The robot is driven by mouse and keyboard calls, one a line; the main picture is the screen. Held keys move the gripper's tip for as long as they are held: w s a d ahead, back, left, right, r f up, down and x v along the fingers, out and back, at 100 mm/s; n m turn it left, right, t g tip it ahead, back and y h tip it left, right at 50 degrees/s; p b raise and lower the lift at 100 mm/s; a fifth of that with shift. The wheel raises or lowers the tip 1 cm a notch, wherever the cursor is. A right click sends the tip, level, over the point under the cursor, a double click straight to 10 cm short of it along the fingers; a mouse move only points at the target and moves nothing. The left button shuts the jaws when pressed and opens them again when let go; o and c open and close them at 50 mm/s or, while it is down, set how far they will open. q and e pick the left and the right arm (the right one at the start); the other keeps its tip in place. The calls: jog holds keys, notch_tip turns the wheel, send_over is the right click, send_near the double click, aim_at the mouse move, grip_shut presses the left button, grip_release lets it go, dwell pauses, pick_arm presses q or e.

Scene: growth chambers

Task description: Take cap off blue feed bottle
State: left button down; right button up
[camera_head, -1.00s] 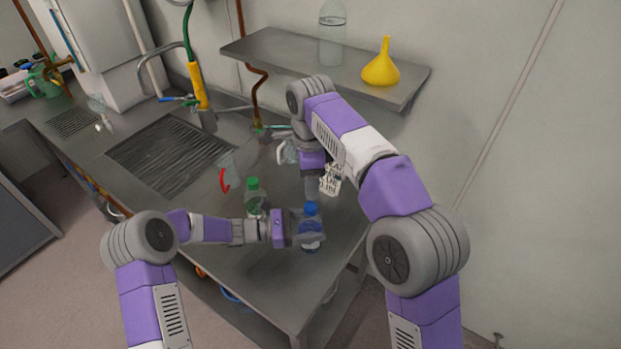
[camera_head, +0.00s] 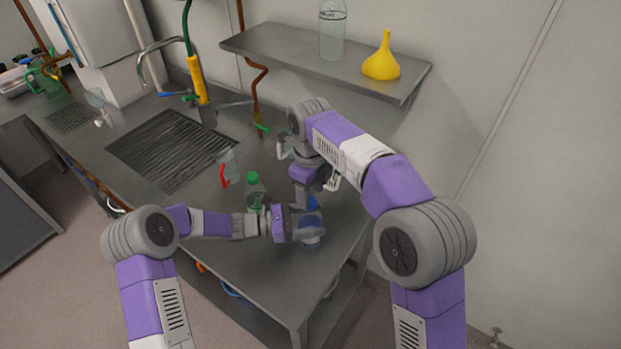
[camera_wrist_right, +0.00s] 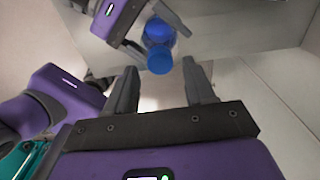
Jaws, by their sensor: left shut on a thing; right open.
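The blue feed bottle (camera_head: 312,243) stands upright near the front of the steel counter, its blue cap (camera_head: 314,203) on top. My left gripper (camera_head: 309,226) is shut around the bottle's body from the left. My right gripper (camera_head: 303,197) points down beside the cap, which it partly hides. In the right wrist view, the cap (camera_wrist_right: 160,63) shows ahead of the open, empty fingers of my right gripper (camera_wrist_right: 162,82), roughly midway between their tips and apart from both. The bottle (camera_wrist_right: 158,32) and my left gripper (camera_wrist_right: 150,28) show behind it.
A green-capped bottle (camera_head: 255,194) stands just left of the blue one. A clear container with a red handle (camera_head: 226,169) stands farther back near the sink (camera_head: 168,152). The counter's front corner (camera_head: 300,290) is clear.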

aim_at(307, 219)
jog(key=shift+f, duration=1.2)
